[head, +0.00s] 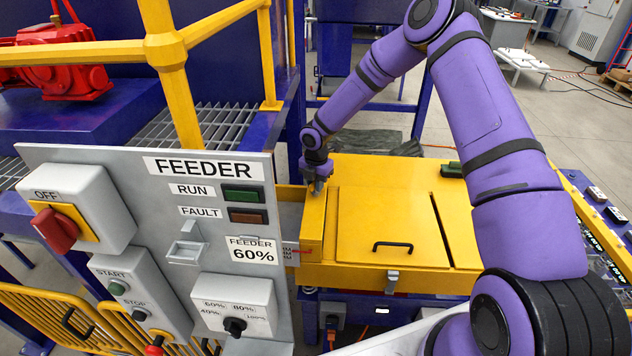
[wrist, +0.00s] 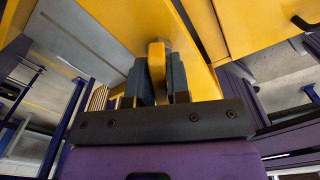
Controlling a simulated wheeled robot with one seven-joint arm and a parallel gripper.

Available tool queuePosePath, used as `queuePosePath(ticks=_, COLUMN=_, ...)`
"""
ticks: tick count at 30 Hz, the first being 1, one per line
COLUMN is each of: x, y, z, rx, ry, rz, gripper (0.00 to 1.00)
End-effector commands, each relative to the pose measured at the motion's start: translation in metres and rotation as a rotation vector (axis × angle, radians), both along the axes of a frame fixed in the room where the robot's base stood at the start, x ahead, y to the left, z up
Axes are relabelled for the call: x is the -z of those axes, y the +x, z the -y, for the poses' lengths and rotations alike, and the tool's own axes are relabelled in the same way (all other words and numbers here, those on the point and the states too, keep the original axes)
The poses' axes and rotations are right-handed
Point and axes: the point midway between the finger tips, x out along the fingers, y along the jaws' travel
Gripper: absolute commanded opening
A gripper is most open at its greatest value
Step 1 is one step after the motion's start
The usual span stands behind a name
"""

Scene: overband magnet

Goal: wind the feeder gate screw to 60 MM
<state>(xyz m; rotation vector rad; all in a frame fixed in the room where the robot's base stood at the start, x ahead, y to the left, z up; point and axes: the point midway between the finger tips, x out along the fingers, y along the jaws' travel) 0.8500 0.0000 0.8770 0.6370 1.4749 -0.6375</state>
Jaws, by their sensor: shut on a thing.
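My gripper (head: 318,186) is at the far left end of the yellow feeder housing (head: 390,200), pointing down. In the wrist view my gripper (wrist: 156,80) is shut on a narrow yellow piece, which looks like the handle of the feeder gate screw (wrist: 156,62). The fingers cover its lower part, and the screw shaft is hidden. A small scale plate with MM lettering (head: 288,252) shows partly behind the panel's edge, with a red pointer (head: 305,251) by it. I cannot read its value.
A grey FEEDER panel (head: 130,165) stands at the left, with a red OFF switch (head: 54,230), START and STOP buttons and a percent selector (head: 235,326). Its sign reads FEEDER 60%. A yellow railing (head: 165,50) rises behind it. A black handle (head: 392,246) sits on the housing lid.

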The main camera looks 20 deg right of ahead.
Motion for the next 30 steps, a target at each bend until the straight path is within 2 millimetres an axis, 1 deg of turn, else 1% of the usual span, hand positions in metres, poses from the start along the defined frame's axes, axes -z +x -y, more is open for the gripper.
queuePosePath(ticks=3, x=0.0002, y=-0.0001, z=0.0003, rx=-0.139, ry=0.001, rz=0.000, gripper=0.00)
queuePosePath(ticks=6, x=0.0001, y=-0.0001, z=-0.0001, rx=-0.219, ry=0.001, rz=0.000, gripper=0.00)
queuePosePath(ticks=9, x=-0.0001, y=0.0000, z=-0.0003, rx=-0.253, ry=0.001, rz=0.001, gripper=0.00)
queuePosePath(ticks=17, x=-0.0001, y=-0.0001, z=-0.0004, rx=-0.257, ry=0.001, rz=0.001, gripper=0.00)
queuePosePath(ticks=20, x=0.0000, y=-0.0001, z=-0.0003, rx=-0.314, ry=0.001, rz=0.000, gripper=0.00)
queuePosePath(ticks=22, x=0.0003, y=-0.0004, z=0.0002, rx=-0.393, ry=0.002, rz=-0.001, gripper=0.00)
queuePosePath(ticks=23, x=0.0002, y=-0.0002, z=0.0001, rx=-0.385, ry=0.001, rz=-0.001, gripper=0.24)
queuePosePath(ticks=24, x=0.0001, y=-0.0003, z=0.0000, rx=-0.382, ry=0.001, rz=-0.001, gripper=0.33)
queuePosePath(ticks=26, x=0.0001, y=-0.0002, z=-0.0001, rx=-0.382, ry=0.001, rz=-0.001, gripper=0.47)
queuePosePath(ticks=30, x=0.0000, y=-0.0001, z=0.0000, rx=-0.381, ry=0.001, rz=-0.001, gripper=0.47)
